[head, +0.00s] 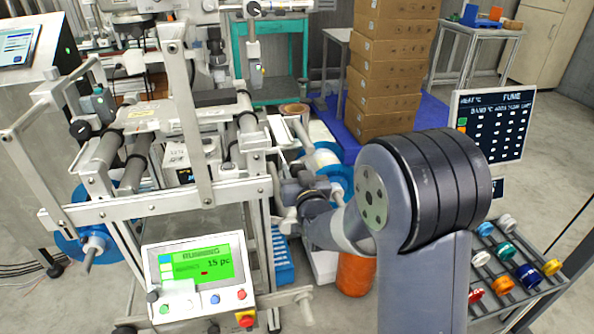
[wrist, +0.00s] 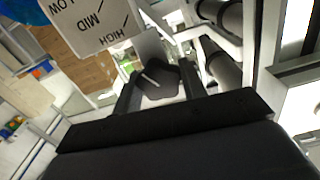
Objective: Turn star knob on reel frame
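The star knob (wrist: 158,82) is dark, with a pale pointer line on its face. In the wrist view it sits between the two dark fingers of my gripper (wrist: 160,88), one on each side. I cannot tell whether the fingers press on it or stand just clear. A white plate (wrist: 92,22) marked LOW, MID and HIGH is beside the knob, upside down in this view. In the head view my gripper (head: 288,200) is at the right side of the metal reel frame (head: 200,140). The knob cannot be made out there.
A control box (head: 200,280) with a green screen and buttons is at the frame's front. Blue reels (head: 335,160) are close behind my arm. Stacked cartons (head: 388,75) stand behind. A rack of coloured spools (head: 515,265) and a dark display (head: 492,125) are at right.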

